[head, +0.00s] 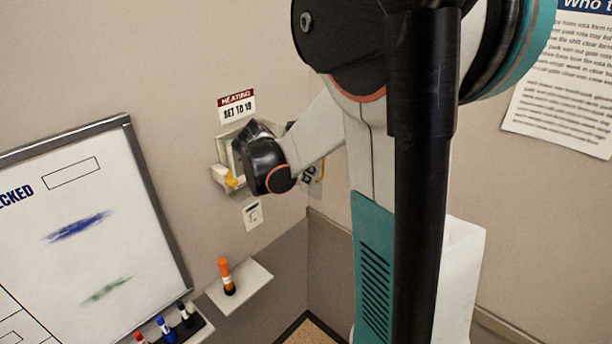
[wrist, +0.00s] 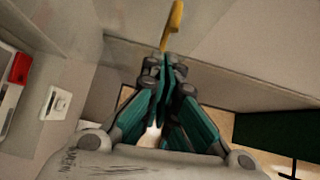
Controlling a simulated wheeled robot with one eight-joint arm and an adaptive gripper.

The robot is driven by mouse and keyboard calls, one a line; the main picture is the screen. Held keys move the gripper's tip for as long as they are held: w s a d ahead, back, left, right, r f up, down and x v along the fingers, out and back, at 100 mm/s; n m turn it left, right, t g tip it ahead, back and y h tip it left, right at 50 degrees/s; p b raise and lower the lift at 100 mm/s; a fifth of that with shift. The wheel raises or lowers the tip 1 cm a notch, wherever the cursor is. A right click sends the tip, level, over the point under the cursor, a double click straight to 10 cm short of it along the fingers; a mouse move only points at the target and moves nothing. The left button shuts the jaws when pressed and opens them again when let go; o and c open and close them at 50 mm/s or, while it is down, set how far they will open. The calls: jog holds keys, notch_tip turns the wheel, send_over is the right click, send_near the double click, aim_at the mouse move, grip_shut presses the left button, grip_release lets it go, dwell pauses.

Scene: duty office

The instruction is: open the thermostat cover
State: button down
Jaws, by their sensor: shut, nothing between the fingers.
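The thermostat (head: 223,178) is a pale box on the wall under the heating sign, largely hidden behind my wrist in the head view. A small yellow piece (head: 232,181) shows at its lower left. In the wrist view a yellow tab (wrist: 173,24) stands out just past my fingertips; I cannot tell if it is the same piece. My gripper (wrist: 165,64) is shut and empty, its teal fingers together close to the tab. I cannot tell if they touch it. In the head view the fingers are hidden behind the wrist. How far the cover is open cannot be made out.
A white switch plate (head: 253,214) is on the wall below. A whiteboard (head: 85,230) with several markers stands left. A notice (head: 570,90) hangs at the right. The wall corner is close to the thermostat's right.

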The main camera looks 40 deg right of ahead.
aim_at(319, 169)
jog(key=d, duration=0.1)
jog(key=d+n+t+b, duration=0.1)
jog(key=d+n, duration=0.1)
jog(key=d, duration=0.1)
jog(key=shift+s+d+f+t+y, duration=0.1)
jog(key=shift+s+t+y, duration=0.2)
jog(key=shift+t, duration=0.1)
jog(key=shift+w+d+b, duration=0.3)
jog(key=shift+d+b, duration=0.1)
jog(key=shift+d, duration=0.15)
jog(key=shift+a, duration=0.15)
